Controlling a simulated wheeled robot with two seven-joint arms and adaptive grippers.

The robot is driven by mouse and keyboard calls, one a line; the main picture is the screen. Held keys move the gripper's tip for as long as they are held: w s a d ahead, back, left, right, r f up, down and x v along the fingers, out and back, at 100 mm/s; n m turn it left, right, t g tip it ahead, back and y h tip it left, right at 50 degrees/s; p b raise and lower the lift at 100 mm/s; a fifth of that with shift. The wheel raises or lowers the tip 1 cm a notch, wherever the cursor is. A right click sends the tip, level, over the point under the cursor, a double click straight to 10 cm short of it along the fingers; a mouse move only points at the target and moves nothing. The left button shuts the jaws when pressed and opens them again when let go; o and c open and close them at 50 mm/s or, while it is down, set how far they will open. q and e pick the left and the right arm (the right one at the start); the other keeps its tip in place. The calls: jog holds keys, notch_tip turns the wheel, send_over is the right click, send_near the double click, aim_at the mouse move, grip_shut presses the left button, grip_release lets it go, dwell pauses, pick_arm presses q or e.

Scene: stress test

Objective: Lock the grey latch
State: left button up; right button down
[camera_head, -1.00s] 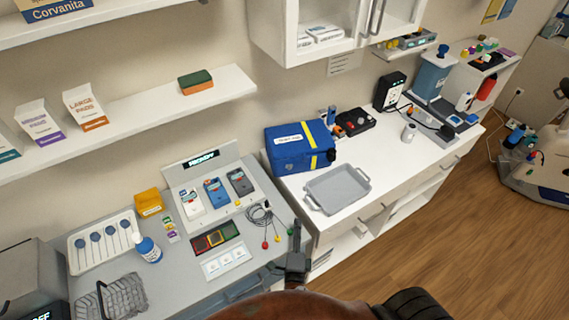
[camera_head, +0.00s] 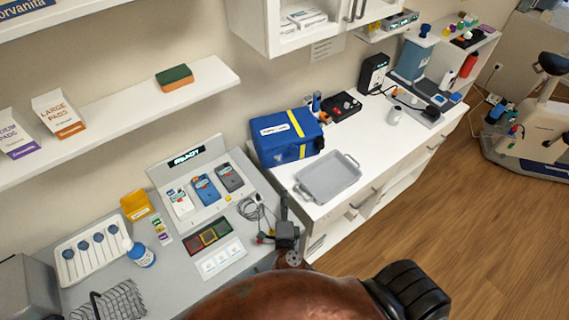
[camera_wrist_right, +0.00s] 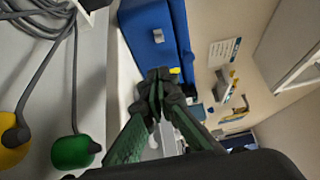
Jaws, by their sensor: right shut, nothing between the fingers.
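I cannot make out a grey latch for certain in either view. My right gripper (camera_head: 284,204) is shut and empty, pointing toward the back over the gap between the grey desk and the white counter. In the right wrist view its dark green and black fingers (camera_wrist_right: 160,78) meet at the tips, in front of the blue case. The blue case (camera_head: 287,138) with yellow stripes stands on the counter beyond the fingertips, apart from them in the head view. My left gripper is not in view.
A grey tray (camera_head: 328,178) lies on the white counter (camera_head: 370,150), right of my gripper. Cables (camera_head: 252,208) with coloured ends lie on the desk, just left of it. A green end (camera_wrist_right: 72,150) is close to the wrist camera. A wall cabinet (camera_head: 270,30) hangs above.

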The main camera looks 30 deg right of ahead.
aim_at(279, 160)
jog(key=x, duration=1.5)
jog(key=shift+w+d, duration=0.15)
jog(key=shift+d, duration=0.05)
jog(key=shift+w+a+r+p, duration=0.1)
jog(key=shift+a+p, duration=0.35)
jog(key=shift+a, duration=0.05)
jog(key=shift+w+a+r+p, duration=0.1)
jog(key=shift+a+p, duration=0.3)
jog(key=shift+a, duration=0.15)
jog(key=shift+a+f, duration=0.1)
jog(key=shift+a, duration=0.1)
jog(key=shift+f, duration=0.1)
